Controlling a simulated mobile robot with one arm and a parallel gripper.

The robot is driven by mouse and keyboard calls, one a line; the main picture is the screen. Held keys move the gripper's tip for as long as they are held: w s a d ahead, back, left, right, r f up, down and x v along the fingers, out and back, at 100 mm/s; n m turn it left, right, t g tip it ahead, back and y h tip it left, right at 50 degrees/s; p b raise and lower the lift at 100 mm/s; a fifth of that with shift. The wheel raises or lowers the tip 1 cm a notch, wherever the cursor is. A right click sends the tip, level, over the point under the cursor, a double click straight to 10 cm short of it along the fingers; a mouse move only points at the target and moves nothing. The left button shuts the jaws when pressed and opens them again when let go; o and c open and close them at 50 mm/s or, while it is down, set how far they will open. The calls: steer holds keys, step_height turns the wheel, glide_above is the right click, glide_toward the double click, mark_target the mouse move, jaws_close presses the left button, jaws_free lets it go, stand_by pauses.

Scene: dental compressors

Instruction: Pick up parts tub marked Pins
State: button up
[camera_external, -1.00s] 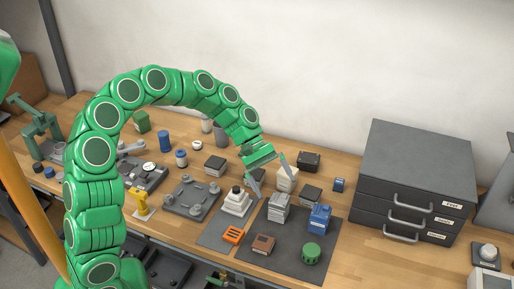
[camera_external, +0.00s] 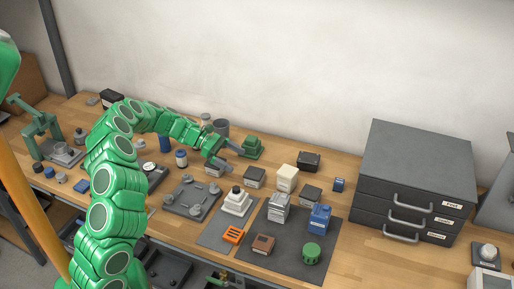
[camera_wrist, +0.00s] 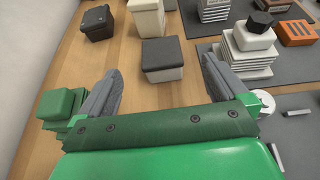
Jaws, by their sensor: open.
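No marking reading Pins is legible, so I cannot tell for certain which container is the Pins tub. Several small dark-topped boxes stand on the bench. One, with a dark top and pale sides (camera_external: 254,177), lies just ahead of my gripper (camera_external: 238,160). In the wrist view this dark-topped box (camera_wrist: 162,60) sits beyond and between the two grey fingertips of my gripper (camera_wrist: 160,82), which are apart with nothing between them. Another dark-topped box (camera_external: 311,196) stands farther right, and a similar one (camera_external: 213,171) is partly hidden under my gripper.
A cream box (camera_external: 287,177) and a black box (camera_external: 308,161) stand beyond. A green block (camera_external: 251,147) is close beside my gripper. A white stepped part (camera_external: 236,202) is on the grey mat. A drawer cabinet (camera_external: 418,165) stands right; bare wood lies before it.

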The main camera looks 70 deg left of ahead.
mark_target(254, 172)
steer(key=x, duration=0.6)
steer(key=shift+w+d+f, duration=0.1)
steer(key=shift+d, duration=0.05)
steer(key=shift+f+x, duration=0.15)
steer(key=shift+x, duration=1.25)
steer(key=shift+f+x, duration=0.15)
steer(key=shift+x, duration=1.25)
steer(key=c, duration=1.1)
steer(key=shift+c, duration=0.2)
